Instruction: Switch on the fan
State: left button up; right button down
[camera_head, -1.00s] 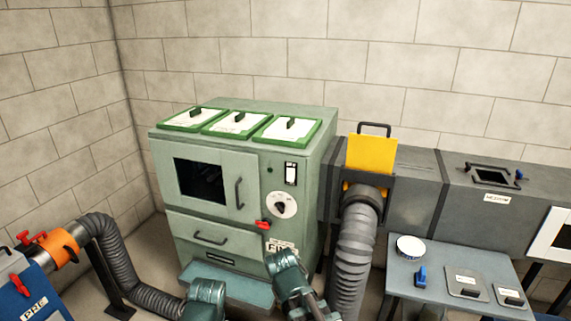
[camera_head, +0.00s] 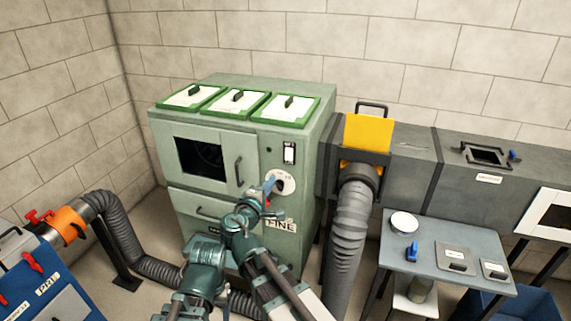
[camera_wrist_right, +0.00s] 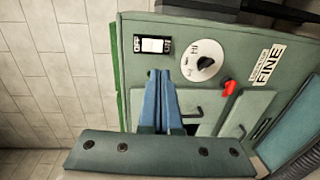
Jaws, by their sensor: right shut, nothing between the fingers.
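The green cabinet (camera_head: 240,140) stands against the back wall. A black-and-white rocker switch (camera_head: 289,153) sits on its front, upper right; it also shows in the right wrist view (camera_wrist_right: 153,45). I cannot tell which side of it is pressed. Below it is a round white dial with a black knob (camera_wrist_right: 204,63). My right gripper (camera_head: 270,181) is shut and empty, in front of the panel near the dial. In the wrist view its blue fingers (camera_wrist_right: 160,72) point at the switch and end just short of it in the picture; contact cannot be told. My left gripper does not show.
A red lever (camera_wrist_right: 229,88) and a FINE label (camera_wrist_right: 265,65) are on the cabinet front. A grey duct (camera_head: 410,185) with a yellow gate plate (camera_head: 368,132) and hose (camera_head: 350,235) stand to the right. A small table (camera_head: 385,250) holds several items.

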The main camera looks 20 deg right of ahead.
aim_at(288, 159)
jog(key=shift+w, duration=0.1)
jog(key=b+x, duration=0.1)
jog(key=x, duration=1.3)
jog(key=shift+d+b, duration=0.1)
jog(key=shift+b, duration=0.25)
